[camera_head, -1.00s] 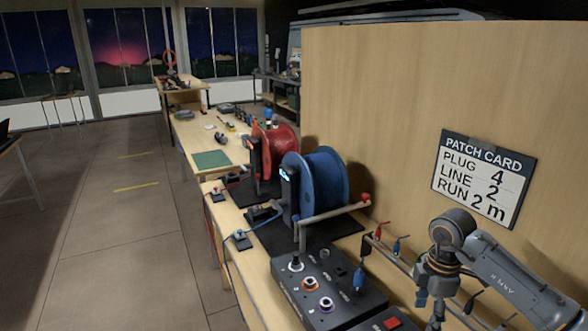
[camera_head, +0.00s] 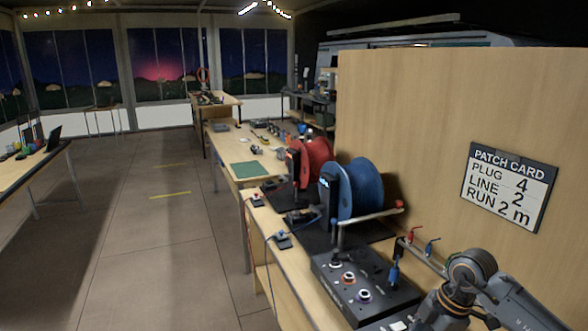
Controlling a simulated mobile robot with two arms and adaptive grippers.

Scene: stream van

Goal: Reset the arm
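My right arm comes in at the lower right of the head view, its grey wrist joint (camera_head: 470,270) beside the wooden panel (camera_head: 430,120). The fingers of my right gripper are not clearly visible; the lower part of the arm runs toward the bottom edge. My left arm and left gripper are not in the picture.
Red (camera_head: 316,158) and blue (camera_head: 362,190) cable reels stand on the bench, behind a black socket box (camera_head: 368,288). A patch card (camera_head: 507,186) reads plug 4, line 2, run 2 m. A green mat (camera_head: 250,169) lies farther back. The floor at left is clear.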

